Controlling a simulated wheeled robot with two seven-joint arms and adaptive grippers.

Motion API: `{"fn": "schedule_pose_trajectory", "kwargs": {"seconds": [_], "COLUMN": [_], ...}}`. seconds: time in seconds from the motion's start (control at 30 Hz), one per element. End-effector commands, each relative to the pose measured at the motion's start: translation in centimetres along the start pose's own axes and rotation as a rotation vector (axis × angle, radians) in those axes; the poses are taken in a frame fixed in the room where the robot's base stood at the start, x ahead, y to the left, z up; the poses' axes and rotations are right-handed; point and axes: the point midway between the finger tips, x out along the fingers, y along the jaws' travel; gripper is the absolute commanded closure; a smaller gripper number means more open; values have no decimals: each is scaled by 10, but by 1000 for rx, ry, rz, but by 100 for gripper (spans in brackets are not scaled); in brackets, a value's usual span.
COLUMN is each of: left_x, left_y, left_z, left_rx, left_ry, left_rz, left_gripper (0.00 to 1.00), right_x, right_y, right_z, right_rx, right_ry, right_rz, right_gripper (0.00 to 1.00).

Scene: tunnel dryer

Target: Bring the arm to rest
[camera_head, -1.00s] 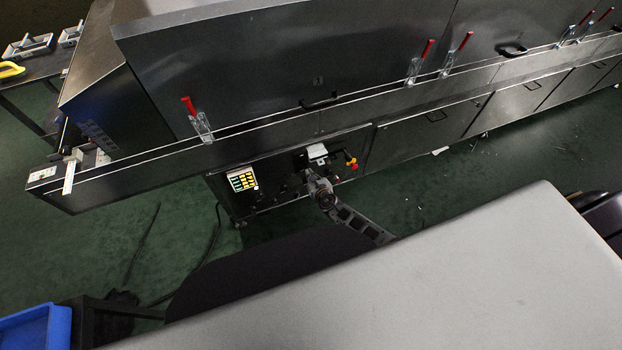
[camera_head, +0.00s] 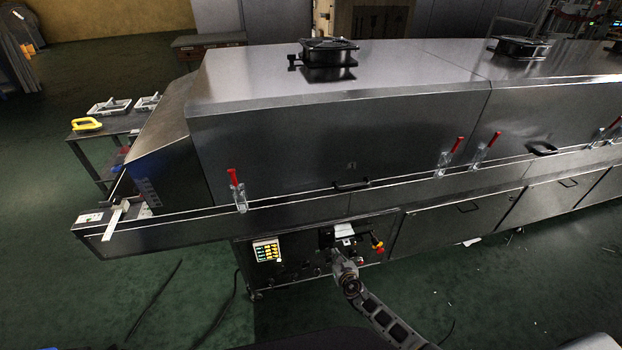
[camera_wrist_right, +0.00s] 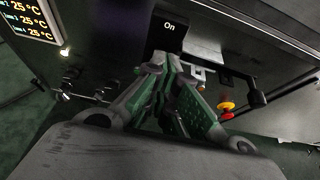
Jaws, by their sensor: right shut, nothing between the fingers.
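My right arm reaches up from the bottom of the head view. Its gripper (camera_head: 338,254) is in front of the dark control panel on the dryer's lower front, with the fingertips hard to make out there. In the right wrist view the gripper's green-padded fingers (camera_wrist_right: 172,88) are shut with nothing between them, pointing at the panel just below a black part marked "On" (camera_wrist_right: 170,27). I cannot tell whether the fingertips touch the panel. My left gripper is not in view.
The long metal tunnel dryer (camera_head: 330,125) fills the middle. A lit temperature display (camera_head: 267,250) and a red and yellow button (camera_head: 377,246) flank the gripper. Red-handled latches (camera_head: 237,190) line the dryer's front. A side table (camera_head: 105,125) stands left. Green floor is open at lower left.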

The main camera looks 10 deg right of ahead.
Motion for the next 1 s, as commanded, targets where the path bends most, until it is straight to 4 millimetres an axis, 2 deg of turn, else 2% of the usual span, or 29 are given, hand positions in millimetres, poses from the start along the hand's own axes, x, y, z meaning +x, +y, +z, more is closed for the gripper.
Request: {"fn": "schedule_pose_trajectory", "kwargs": {"seconds": [0.27, 0.47, 0.67, 1.0], "left_x": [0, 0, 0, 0], "left_y": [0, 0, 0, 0], "left_z": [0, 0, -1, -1], "left_rx": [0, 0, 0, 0], "left_ry": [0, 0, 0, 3], "left_rz": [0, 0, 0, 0], "left_gripper": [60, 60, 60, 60], "right_x": [0, 0, 0, -5], "right_y": [0, 0, -2, -18], "right_z": [0, 0, -7, -51], "right_rx": [38, 175, 487, 1079], "right_ry": [0, 1, 23, 106], "right_rz": [0, 0, -14, -112], "right_gripper": [100, 100, 100, 100]}}
